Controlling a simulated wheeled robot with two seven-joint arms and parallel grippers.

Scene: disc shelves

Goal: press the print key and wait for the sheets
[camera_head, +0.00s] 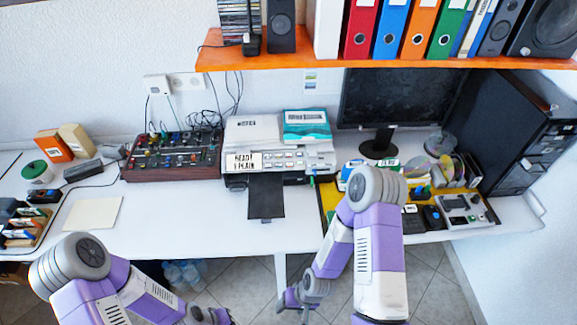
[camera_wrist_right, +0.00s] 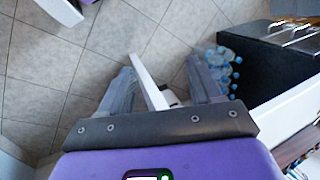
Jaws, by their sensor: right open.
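The printer (camera_head: 250,132) stands on the white desk against the wall, and its label display (camera_head: 243,161) reads "READY 1 PLAIN". A row of small keys (camera_head: 282,160) lies right of the display; I cannot tell which is the print key. My right gripper (camera_head: 302,298) hangs below and in front of the desk, away from the printer. In the right wrist view it (camera_wrist_right: 162,82) is open and empty above the floor. My left gripper (camera_head: 210,316) is at the bottom edge, partly cut off.
A teal-and-white pack (camera_head: 306,122) lies on the printer. A mixer board (camera_head: 172,153) stands left of it, and a yellow mat (camera_head: 328,200) with small items right. A monitor (camera_head: 400,98) and an orange shelf (camera_head: 300,57) are behind. Bottles (camera_wrist_right: 222,68) stand on the floor.

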